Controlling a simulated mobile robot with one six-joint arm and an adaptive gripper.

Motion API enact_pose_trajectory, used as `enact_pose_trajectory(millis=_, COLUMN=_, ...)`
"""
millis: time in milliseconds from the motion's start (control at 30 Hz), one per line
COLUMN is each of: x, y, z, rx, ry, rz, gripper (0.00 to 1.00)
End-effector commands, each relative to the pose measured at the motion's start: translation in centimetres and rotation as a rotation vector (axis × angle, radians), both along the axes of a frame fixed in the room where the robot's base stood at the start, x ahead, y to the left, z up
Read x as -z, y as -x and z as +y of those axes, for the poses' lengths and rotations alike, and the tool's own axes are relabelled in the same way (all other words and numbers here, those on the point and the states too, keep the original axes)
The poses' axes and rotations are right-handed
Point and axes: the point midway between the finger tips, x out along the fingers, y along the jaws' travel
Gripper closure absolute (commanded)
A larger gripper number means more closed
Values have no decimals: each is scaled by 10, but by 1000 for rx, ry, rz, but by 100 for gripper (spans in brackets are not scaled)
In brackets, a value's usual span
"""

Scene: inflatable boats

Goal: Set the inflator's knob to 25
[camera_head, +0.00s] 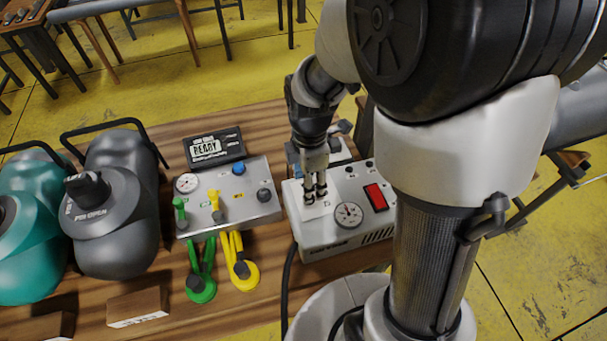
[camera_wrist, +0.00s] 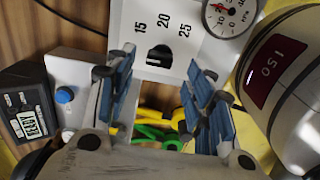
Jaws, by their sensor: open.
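The inflator (camera_head: 325,235) is a pale box with a round gauge and a red switch on its top. My gripper (camera_head: 315,190) is over the left part of its top in the head view and hides the knob there. In the wrist view the black knob (camera_wrist: 159,56) sits just below the printed numbers 15, 20 and 25. My gripper (camera_wrist: 162,75) is open, with a blue-padded finger on each side of the knob's position. Whether the fingers touch the knob cannot be told. I see a small pale mark on the knob, but its exact setting is unclear.
A metal control box (camera_head: 235,203) with colored valves and a READY display (camera_head: 213,147) stands left of the inflator. Green and yellow hoses (camera_head: 203,280) lie in front of it.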

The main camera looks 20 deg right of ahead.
Motion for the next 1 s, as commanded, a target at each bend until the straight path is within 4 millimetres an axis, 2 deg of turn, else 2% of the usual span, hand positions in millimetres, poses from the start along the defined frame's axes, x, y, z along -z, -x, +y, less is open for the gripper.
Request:
enact_pose_trajectory(millis=33, x=13, y=1, z=0, rx=0, ry=0, rz=3, gripper=51)
enact_pose_trajectory(millis=233, x=34, y=0, z=0, rx=0, ry=0, rz=2, gripper=51)
enact_pose_trajectory(millis=633, x=39, y=0, z=0, rx=0, ry=0, rz=-1, gripper=52)
enact_pose_trajectory(millis=1000, x=39, y=0, z=0, rx=0, ry=0, rz=-1, gripper=77)
